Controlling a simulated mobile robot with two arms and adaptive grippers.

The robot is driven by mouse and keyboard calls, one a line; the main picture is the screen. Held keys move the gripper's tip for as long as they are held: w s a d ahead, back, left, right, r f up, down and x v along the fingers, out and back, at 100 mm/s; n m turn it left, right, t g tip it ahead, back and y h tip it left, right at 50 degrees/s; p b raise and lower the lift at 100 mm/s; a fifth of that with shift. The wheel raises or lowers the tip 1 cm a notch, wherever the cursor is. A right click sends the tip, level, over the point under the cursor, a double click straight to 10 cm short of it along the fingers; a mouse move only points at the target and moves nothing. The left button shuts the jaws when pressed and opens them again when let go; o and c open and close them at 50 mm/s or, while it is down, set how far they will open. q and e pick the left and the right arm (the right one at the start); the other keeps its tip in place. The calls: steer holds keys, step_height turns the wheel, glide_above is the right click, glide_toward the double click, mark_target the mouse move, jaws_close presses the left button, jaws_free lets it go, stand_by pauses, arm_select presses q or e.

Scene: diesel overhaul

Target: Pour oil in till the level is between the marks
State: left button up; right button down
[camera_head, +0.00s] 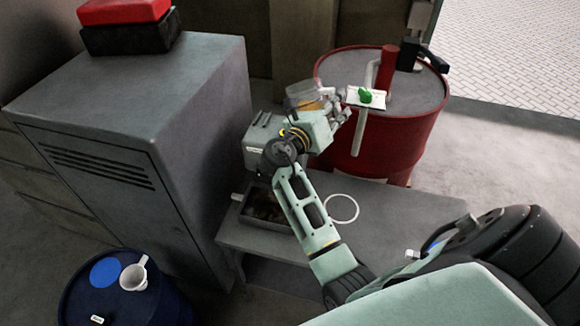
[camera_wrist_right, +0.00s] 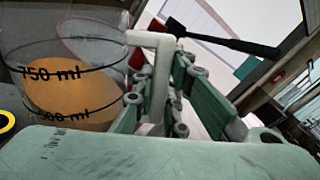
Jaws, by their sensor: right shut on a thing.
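A clear measuring jug (camera_head: 303,97) with amber oil in it is held up in front of the red drum. In the right wrist view the jug (camera_wrist_right: 70,85) shows 750 ml and 500 ml marks, with the oil around them; the exact level is hard to read. My right gripper (camera_head: 340,116) is shut on the jug's pale handle (camera_wrist_right: 150,40), to the right of the jug. The oil appears slanted in the jug in the wrist view. No level marks on any receiving vessel can be made out. My left gripper is not in view.
A red drum (camera_head: 345,140) with a hand pump (camera_head: 388,70) and a white piece with a green part (camera_head: 366,96) stands behind. A low bench (camera_head: 400,215) carries a grey tray (camera_head: 250,218) and a white ring (camera_head: 341,208).

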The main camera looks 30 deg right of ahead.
steer(key=shift+r, duration=0.3)
steer(key=shift+w+r+n, duration=0.1)
steer(key=shift+r+n, duration=0.1)
steer(key=shift+n, duration=0.6)
steer(key=shift+w+r+n, duration=0.15)
steer(key=shift+n, duration=0.25)
steer(key=shift+w+a, duration=0.1)
steer(key=shift+w+a+r+n, duration=0.1)
steer(key=shift+w+r+n, duration=0.15)
steer(key=shift+n, duration=0.55)
